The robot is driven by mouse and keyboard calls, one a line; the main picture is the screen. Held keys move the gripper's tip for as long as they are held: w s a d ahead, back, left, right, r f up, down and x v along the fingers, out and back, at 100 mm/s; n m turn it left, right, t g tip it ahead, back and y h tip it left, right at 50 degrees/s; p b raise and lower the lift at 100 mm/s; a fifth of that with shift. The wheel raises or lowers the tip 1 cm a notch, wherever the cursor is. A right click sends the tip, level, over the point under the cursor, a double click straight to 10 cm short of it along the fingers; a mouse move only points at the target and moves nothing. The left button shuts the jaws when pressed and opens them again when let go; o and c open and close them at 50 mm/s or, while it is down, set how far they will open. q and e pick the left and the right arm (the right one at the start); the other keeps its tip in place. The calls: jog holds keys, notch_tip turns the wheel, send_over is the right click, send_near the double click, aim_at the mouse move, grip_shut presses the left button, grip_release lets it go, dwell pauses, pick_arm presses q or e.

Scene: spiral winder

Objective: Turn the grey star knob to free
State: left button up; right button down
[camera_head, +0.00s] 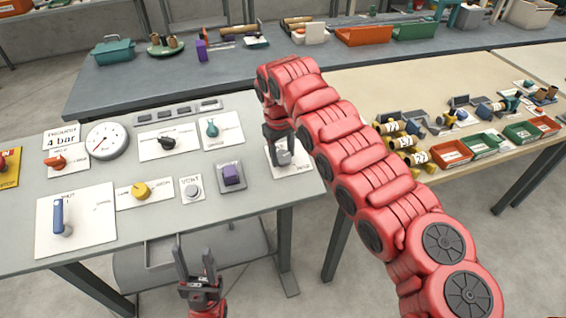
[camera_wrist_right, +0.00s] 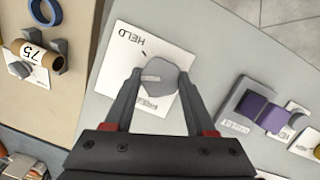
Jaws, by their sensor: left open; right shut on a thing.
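The grey star knob (camera_wrist_right: 158,78) sits on a white plate (camera_wrist_right: 118,62) marked "HELD" at one end; the lettering at the other end is partly covered. A pale pointer line on the knob shows in the right wrist view. In the head view the knob (camera_head: 284,158) is at the right end of the grey panel table, partly hidden by my right gripper. My right gripper (camera_wrist_right: 160,88) is shut on the knob, one finger on each side. My left gripper (camera_head: 194,262) is open and empty, in front of the table's near edge.
A purple switch on a plate (camera_head: 232,176) is left of the knob. A blue lever (camera_head: 60,215), a yellow knob (camera_head: 141,190), a gauge (camera_head: 107,141) and a black knob (camera_head: 167,142) are further left. A wooden table (camera_head: 480,70) with bins and rolls stands right, behind my right arm.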

jog(key=n+b, duration=0.3)
jog(key=shift+f+n+t+h, duration=0.2)
jog(key=shift+n+t+h, duration=0.1)
jog(key=n+t+b, duration=0.1)
jog(key=n+b, duration=0.2)
jog(key=shift+h, duration=0.3)
jog(key=n+b, duration=0.1)
jog(key=n, duration=0.1)
jog(key=n+b, duration=0.1)
jog(key=n, duration=0.1)
jog(key=shift+s+a+r+t, duration=0.1)
jog(key=shift+s+t, duration=0.05)
jog(key=shift+t, duration=0.25)
jog(key=shift+s+n+t+b, duration=0.1)
jog(key=shift+n+t+b, duration=0.5)
jog(key=shift+n, duration=1)
jog(key=shift+r, duration=0.1)
jog(key=shift+c, duration=1.1)
grip_release()
